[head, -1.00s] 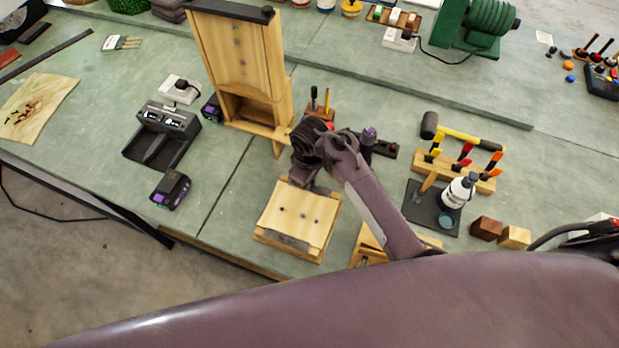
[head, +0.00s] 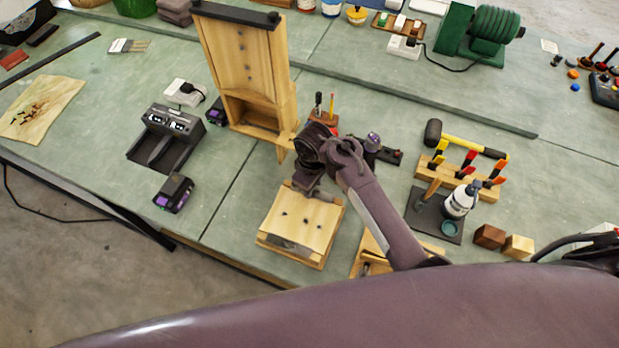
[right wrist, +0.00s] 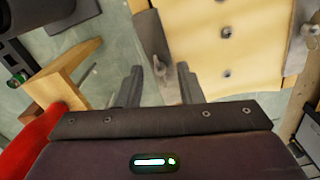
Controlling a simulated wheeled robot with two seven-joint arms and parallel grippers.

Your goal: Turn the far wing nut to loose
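A pale wooden block (head: 302,222) with dark holes or screw heads in its top lies on the bench, with a dark bar (head: 290,246) along its near edge. In the right wrist view, a grey bar (right wrist: 150,38) runs along the block's other edge, and a small metal wing nut (right wrist: 159,69) stands on it. My right gripper (head: 309,184) is over the block's far edge and hides much of it in the head view. In the wrist view its fingers (right wrist: 158,84) are apart, with the wing nut between or just beyond the tips; contact cannot be told. My left gripper is not in view.
A tall wooden frame (head: 246,65) stands behind and left of the block. A small holder with tools (head: 322,117) is just beyond my gripper. A clamp rack (head: 463,176) and white bottle (head: 460,200) stand right.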

